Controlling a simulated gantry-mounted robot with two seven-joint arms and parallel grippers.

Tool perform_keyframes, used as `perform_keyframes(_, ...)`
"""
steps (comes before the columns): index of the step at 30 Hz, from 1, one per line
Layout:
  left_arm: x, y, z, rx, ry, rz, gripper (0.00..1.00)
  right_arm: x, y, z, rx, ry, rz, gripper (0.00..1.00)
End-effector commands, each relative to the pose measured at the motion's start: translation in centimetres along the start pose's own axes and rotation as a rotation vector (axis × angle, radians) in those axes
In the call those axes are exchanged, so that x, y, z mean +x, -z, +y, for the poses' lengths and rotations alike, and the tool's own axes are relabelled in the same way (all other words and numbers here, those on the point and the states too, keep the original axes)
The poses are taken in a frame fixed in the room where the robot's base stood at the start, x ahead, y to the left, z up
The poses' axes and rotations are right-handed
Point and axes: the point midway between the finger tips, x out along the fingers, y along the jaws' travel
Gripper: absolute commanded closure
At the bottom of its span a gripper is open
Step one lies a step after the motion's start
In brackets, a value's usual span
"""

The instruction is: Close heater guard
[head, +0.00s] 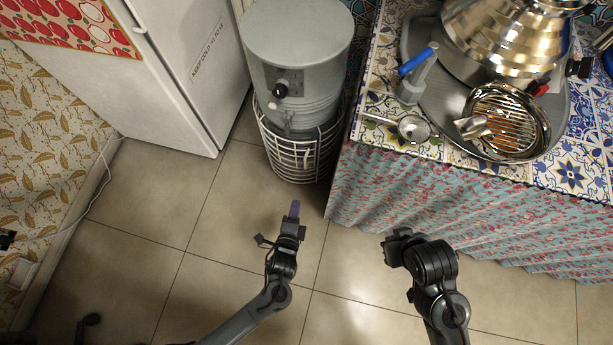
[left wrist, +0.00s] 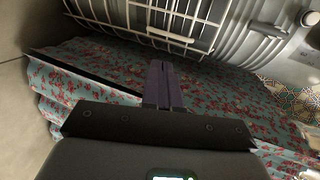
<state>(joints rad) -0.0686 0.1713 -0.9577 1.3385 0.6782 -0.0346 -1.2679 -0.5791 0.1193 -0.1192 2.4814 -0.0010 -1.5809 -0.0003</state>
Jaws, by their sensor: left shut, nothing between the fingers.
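The heater (head: 298,60) is a grey cylinder with a dark control knob, standing on the floor between the white fridge and the counter. A white wire guard (head: 300,160) wraps its lower part; it also shows close up at the top of the left wrist view (left wrist: 150,37). I cannot tell how far the guard's front section stands open. My left gripper (head: 294,209) is shut and empty, its purple fingers pointing toward the guard, apart from it in the head view. My right gripper (head: 392,247) hangs before the counter curtain; its fingers are too unclear to read.
The white fridge (head: 190,60) stands left of the heater. The tiled counter (head: 385,140) with a red-patterned curtain (head: 450,205) is at right, carrying a samovar (head: 510,35), a strainer (head: 413,128) and a metal bowl (head: 508,120). Floor (head: 230,215) before the heater is clear.

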Motion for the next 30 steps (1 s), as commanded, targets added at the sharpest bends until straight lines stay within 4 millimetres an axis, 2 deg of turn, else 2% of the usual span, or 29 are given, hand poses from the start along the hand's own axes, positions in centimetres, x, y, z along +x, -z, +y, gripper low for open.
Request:
perform_keyframes(8, 3.0, -0.1, 0.2, 0.0, 0.009, -0.001, 1.0, 2.1, -0.7, -0.1, 0.0, 0.0, -0.002, 1.0)
perform_keyframes(21, 10.9, -0.1, 0.3, -0.001, 0.009, -0.002, 1.0, 7.2, -2.4, -0.3, 0.0, 0.0, -0.002, 1.0)
perform_keyframes(30, 13.6, -0.1, -1.0, -0.001, 0.007, -0.001, 1.0, 9.0, -3.0, -0.4, 0.0, 0.001, -0.003, 1.0)
